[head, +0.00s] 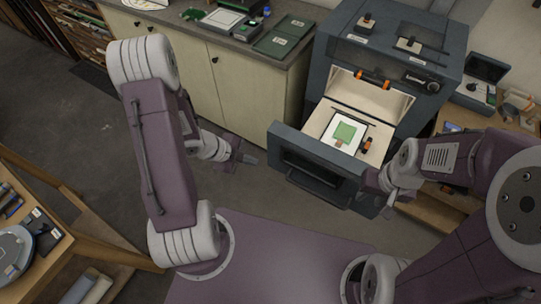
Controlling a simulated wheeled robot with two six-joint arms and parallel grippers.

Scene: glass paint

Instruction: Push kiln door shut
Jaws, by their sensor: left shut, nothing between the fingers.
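The dark grey kiln (345,55) stands at the back right with its lit, pale chamber open. Its door (290,142) is open, standing out toward me at the front of a pale shelf, with a bar handle low on its face. A white-bordered glass panel with a green tree (345,131) lies on the shelf. My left gripper (248,160) is shut and empty, left of the door and apart from it. My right gripper (383,196) is at the door's right end; whether it touches is unclear, and its fingers are too small to read.
A counter (290,62) with green cases stands left of the kiln. A wooden table (508,118) with an open dark case is at the right. A wooden bench (70,250) with tools is at lower left. The floor (80,130) at left is clear.

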